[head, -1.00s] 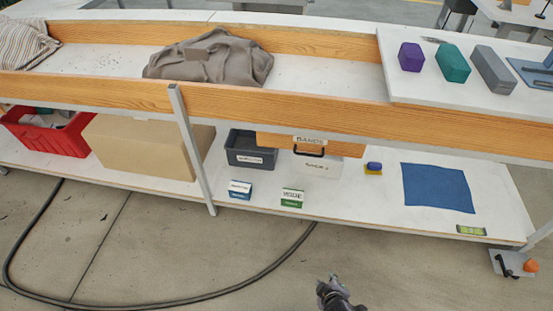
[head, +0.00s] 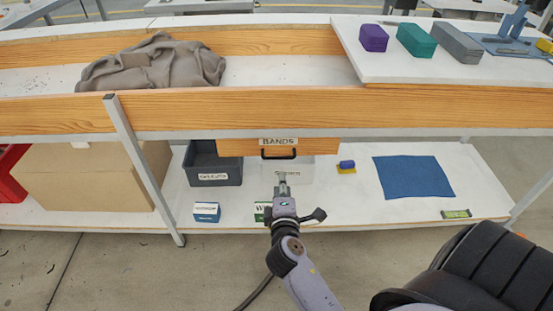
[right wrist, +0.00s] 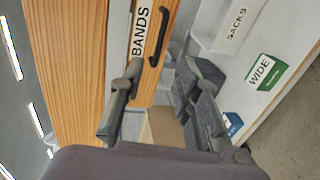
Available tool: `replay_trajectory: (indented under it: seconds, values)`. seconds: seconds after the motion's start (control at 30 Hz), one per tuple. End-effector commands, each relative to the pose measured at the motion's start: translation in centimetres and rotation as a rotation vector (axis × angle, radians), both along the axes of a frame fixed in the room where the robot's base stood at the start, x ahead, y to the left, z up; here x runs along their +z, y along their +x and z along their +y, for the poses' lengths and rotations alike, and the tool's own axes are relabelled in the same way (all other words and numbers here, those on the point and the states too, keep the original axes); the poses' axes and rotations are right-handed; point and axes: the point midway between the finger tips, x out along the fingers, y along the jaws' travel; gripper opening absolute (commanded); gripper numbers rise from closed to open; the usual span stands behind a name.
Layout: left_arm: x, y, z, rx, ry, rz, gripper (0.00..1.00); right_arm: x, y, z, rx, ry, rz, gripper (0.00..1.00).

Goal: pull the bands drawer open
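The bands drawer (head: 235,147) has a wooden front below the long wooden rail. It carries a white BANDS label (head: 278,142) and a black bar handle (head: 279,155), and its front looks close under the rail. In the right wrist view the label (right wrist: 141,30) and handle (right wrist: 158,42) lie ahead of the fingers. My right gripper (head: 283,180) is just in front of and below the handle in the head view. Its fingers (right wrist: 160,100) are spread with nothing between them, and they do not touch the handle. My left gripper is not in view.
A slanted metal leg (head: 140,160) stands to the left. A cardboard box (head: 95,182) sits beyond it.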

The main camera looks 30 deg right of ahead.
Motion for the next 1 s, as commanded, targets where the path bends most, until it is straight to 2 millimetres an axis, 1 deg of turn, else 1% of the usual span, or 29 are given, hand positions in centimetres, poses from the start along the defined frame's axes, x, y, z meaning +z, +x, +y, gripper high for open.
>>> replay_trajectory:
  seconds: [0.03,0.1,0.5,0.57,0.63,0.73,0.83,1.0]
  values:
    - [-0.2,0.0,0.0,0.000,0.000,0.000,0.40,-0.3,1.1,-0.6,0.001,-0.004,-0.002,0.30]
    - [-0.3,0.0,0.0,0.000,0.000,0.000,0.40,-0.5,2.4,-1.4,0.000,-0.003,-0.003,0.30]
    - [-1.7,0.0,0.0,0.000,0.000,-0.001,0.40,-2.4,9.4,-5.8,0.001,-0.002,-0.001,0.30]
    - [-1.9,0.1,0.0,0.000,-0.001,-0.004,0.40,-2.7,10.2,-6.2,0.001,0.000,0.000,0.30]
    - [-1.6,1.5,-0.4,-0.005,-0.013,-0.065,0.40,-2.9,10.9,-6.6,0.002,0.000,0.000,0.30]
    - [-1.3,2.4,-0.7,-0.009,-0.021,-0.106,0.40,-3.0,11.5,-7.0,0.001,-0.001,0.000,0.30]
    - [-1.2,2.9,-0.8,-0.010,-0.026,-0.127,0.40,-3.0,11.9,-7.3,0.002,0.000,0.000,0.30]
    - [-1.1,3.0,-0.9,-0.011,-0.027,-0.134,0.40,-3.0,12.0,-7.3,0.002,0.002,0.000,0.30]
